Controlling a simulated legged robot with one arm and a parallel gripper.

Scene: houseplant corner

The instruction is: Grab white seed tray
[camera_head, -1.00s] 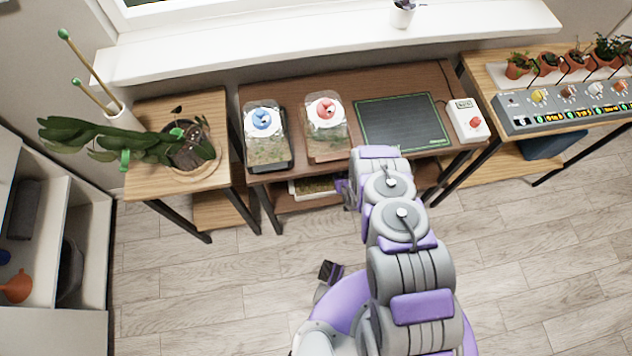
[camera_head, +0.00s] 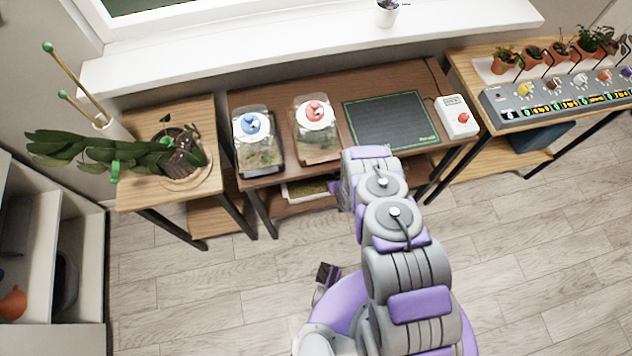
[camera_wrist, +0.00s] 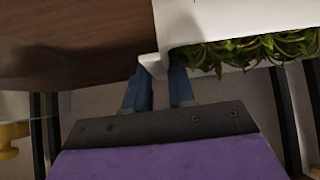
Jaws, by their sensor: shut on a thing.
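The white seed tray (camera_wrist: 205,22) fills the upper right of the wrist view, with green seedlings along its lower side. My gripper (camera_wrist: 158,82) is shut on the tray's near corner, with its two blue fingers at the rim there. In the head view, part of the tray (camera_head: 305,188) shows on the lower shelf of the middle table, under the tabletop and left of my arm. The fingers are hidden from the head view by the arm.
The middle table's top (camera_head: 330,84) overhangs the shelf. It holds two lidded terraria (camera_head: 257,150) (camera_head: 316,138), a dark mat (camera_head: 391,121) and a white box with a red button (camera_head: 457,117). Dark table legs stand at both sides.

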